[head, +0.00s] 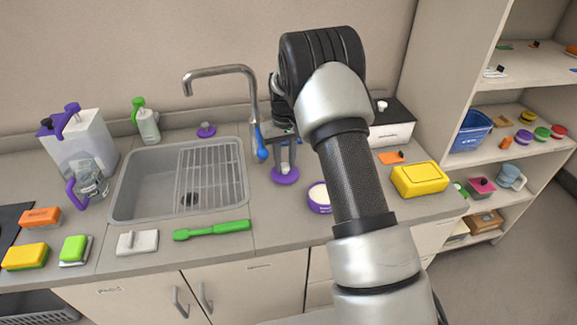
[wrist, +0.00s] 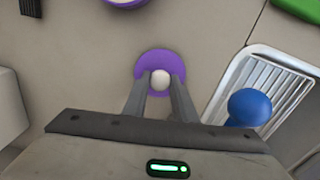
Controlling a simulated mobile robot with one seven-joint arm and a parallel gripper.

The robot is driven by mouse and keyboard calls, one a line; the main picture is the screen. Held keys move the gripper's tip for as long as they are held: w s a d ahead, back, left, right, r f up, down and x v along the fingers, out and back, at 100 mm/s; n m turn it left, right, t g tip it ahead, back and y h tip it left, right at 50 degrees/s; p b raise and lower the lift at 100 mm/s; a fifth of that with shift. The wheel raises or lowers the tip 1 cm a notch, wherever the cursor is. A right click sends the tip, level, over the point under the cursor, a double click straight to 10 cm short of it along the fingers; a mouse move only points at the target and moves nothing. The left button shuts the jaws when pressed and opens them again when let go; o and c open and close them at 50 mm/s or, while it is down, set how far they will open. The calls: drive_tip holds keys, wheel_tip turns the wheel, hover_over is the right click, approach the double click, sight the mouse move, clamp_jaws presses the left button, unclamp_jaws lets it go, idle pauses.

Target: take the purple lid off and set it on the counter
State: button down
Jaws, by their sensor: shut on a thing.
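The purple lid (head: 285,177) with a pale knob is just right of the sink in the head view. It also shows in the wrist view (wrist: 158,60), where my gripper (wrist: 160,84) has one finger on each side of the knob. In the head view my gripper (head: 285,163) points down and is shut on the lid's knob. The lid is at or close above the counter (head: 272,222); I cannot tell if it touches. A round purple container (head: 318,199) with no lid on it and pale contents stands to the right, apart from the lid.
The sink (head: 130,190) with its wire rack (head: 208,170) lies to the left. A blue-handled tap (head: 258,135) is close beside my gripper. Another purple lid-like piece (head: 206,131) sits behind the sink. A yellow box (head: 419,180) stands right. Counter before the lid is clear.

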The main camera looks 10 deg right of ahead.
drive_tip(key=shift+f, duration=0.15)
drive_tip(key=c, duration=1.2)
unclamp_jaws()
drive_tip(key=c, duration=0.4)
drive_tip(key=shift+r, duration=0.2)
wheel_tip(320, 180, up, 9)
drive_tip(key=p, duration=0.5)
drive_tip(key=shift+f, duration=0.15)
